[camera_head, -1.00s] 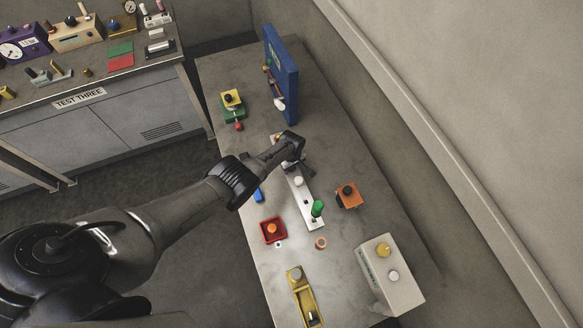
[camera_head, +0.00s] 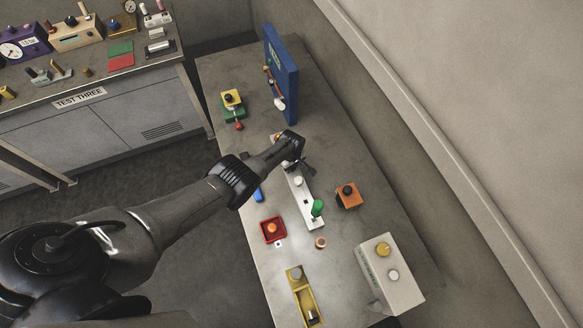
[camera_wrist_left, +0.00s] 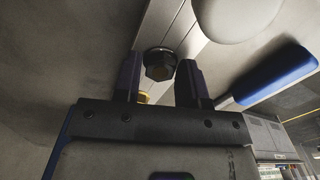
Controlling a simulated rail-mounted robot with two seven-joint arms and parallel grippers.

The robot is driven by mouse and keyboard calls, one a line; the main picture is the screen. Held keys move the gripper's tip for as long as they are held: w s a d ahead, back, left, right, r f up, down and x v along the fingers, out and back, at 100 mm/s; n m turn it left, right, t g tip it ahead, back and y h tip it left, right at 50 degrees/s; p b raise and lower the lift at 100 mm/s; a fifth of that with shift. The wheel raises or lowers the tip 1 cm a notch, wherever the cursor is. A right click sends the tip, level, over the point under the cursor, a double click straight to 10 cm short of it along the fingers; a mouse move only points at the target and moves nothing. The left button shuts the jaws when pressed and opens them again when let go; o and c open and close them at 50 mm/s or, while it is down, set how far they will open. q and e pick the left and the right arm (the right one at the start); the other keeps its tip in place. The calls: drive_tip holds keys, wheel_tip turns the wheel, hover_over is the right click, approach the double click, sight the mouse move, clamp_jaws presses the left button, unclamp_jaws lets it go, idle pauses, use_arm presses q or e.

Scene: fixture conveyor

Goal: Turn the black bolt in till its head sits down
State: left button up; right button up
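The black bolt (camera_wrist_left: 160,64) shows in the left wrist view as a dark hexagonal head on a pale strip. The strip (camera_head: 311,216) lies on the table in the head view. My left gripper (camera_wrist_left: 160,75) points at the bolt, with one finger on each side of the head. The fingers are apart, and a narrow gap shows beside the head. In the head view my left gripper (camera_head: 297,167) is over the far part of the strip and hides the bolt there. How far the head stands above the strip is unclear. My right gripper is not in view.
A white knob (camera_head: 298,181) and a green knob (camera_head: 317,207) stand on the strip near my gripper. A blue handle (camera_wrist_left: 275,76) lies close to the right finger. An upright blue panel (camera_head: 283,80) stands behind; an orange block (camera_head: 348,195) sits to the right.

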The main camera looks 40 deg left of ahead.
use_arm(q)
clamp_jaws()
drive_tip(key=m, duration=1)
drive_tip(key=m+b, duration=0.1)
drive_tip(key=m, duration=0.4)
drive_tip(key=shift+f, duration=0.1)
drive_tip(key=m, duration=0.5)
idle(0.3)
